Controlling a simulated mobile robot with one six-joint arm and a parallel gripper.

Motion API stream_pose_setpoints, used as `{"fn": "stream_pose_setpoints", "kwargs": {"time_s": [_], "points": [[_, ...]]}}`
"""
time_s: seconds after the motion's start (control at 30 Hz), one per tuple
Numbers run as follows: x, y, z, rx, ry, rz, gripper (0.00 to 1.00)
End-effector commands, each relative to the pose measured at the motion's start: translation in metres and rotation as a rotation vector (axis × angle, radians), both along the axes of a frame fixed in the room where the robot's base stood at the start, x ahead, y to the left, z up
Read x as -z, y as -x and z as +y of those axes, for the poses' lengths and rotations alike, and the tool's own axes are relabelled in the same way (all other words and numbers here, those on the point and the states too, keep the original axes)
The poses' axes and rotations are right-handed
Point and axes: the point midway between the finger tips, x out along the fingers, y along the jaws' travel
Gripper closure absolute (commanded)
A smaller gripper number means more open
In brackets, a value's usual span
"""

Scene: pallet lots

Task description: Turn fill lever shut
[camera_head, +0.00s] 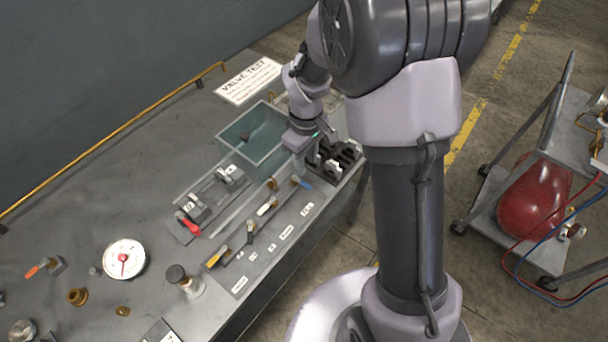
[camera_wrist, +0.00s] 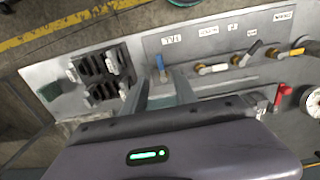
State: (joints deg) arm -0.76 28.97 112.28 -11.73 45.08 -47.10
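The lever with the blue handle (camera_head: 302,182) sits at the right end of the row of levers on the bench panel. In the wrist view the blue lever (camera_wrist: 162,66) is below a white label (camera_wrist: 171,40) that seems to read FILL. My gripper (camera_wrist: 162,80) is open, one finger on each side of the blue handle's line. I cannot tell whether the handle is between the tips or just beyond them. In the head view my gripper (camera_head: 314,154) is above the right end of the bench, partly hidden by its own wrist.
Other levers stand along the panel, including a yellow one (camera_head: 217,257) and a white one (camera_head: 266,208). Black clip-like blocks (camera_head: 338,160) stand close to my gripper. A teal bin (camera_head: 250,133) is behind the levers. A red-handled valve (camera_head: 187,224) lies further left.

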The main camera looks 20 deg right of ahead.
Motion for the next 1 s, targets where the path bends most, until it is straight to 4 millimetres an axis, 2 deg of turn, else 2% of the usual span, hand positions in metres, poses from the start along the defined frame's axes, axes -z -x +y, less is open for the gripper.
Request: {"fn": "stream_pose_setpoints", "kwargs": {"time_s": [0.03, 0.1, 0.2, 0.33, 0.47, 0.7, 0.9, 1.0], "points": [[0.02, 0.001, 0.0, 0.001, 0.0, 0.005, 0.66], [0.04, 0.001, 0.0, 0.0, 0.0, 0.004, 0.66], [0.063, 0.001, 0.0, 0.002, 0.0, 0.003, 0.66], [0.081, 0.001, 0.0, 0.002, 0.001, 0.001, 0.66], [0.088, 0.0, 0.0, 0.002, 0.0, 0.0, 0.66], [0.088, 0.0, 0.0, 0.002, -0.001, -0.001, 0.66], [0.088, 0.0, 0.0, 0.002, -0.001, -0.001, 1.0], [0.088, 0.0, 0.0, 0.002, -0.001, -0.001, 1.0]]}}
